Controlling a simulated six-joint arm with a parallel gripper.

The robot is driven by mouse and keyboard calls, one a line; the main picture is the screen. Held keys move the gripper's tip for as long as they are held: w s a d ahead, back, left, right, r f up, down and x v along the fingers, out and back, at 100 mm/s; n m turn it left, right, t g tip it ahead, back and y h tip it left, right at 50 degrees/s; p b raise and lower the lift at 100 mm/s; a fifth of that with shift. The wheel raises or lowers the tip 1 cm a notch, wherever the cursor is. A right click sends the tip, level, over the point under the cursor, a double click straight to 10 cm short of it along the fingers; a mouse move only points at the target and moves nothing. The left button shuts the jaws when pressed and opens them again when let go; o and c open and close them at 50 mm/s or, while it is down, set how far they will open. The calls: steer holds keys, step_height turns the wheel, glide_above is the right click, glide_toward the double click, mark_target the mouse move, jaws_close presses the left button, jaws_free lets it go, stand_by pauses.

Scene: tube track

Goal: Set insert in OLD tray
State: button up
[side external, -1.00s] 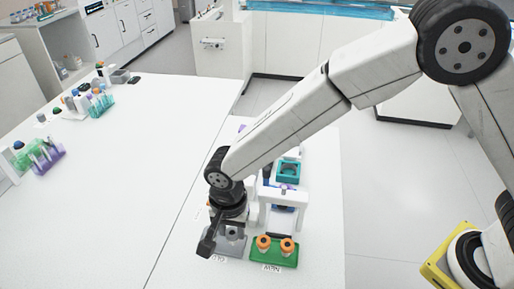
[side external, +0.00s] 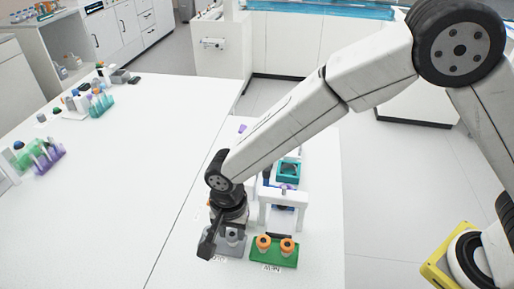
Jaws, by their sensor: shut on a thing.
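The grey OLD tray (side external: 239,248) is at the front of the table, beside the green NEW tray (side external: 261,257). The NEW tray holds two orange-topped inserts (side external: 264,242). My gripper (side external: 222,233) points down over the OLD tray, close to its top. It is shut on an insert, which my gripper and wrist mostly hide. A grey piece (side external: 235,234) shows at the OLD tray beside my gripper. I cannot tell whether the held insert touches the tray.
A white frame (side external: 286,197) stands just behind the trays, with a teal block (side external: 289,169) further back. Racks of coloured tubes (side external: 100,104) stand at the far left. The table's left-middle is clear.

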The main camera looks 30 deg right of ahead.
steer(key=shift+f, duration=0.15)
steer(key=o, duration=1.1)
steer(key=shift+r, duration=3.95)
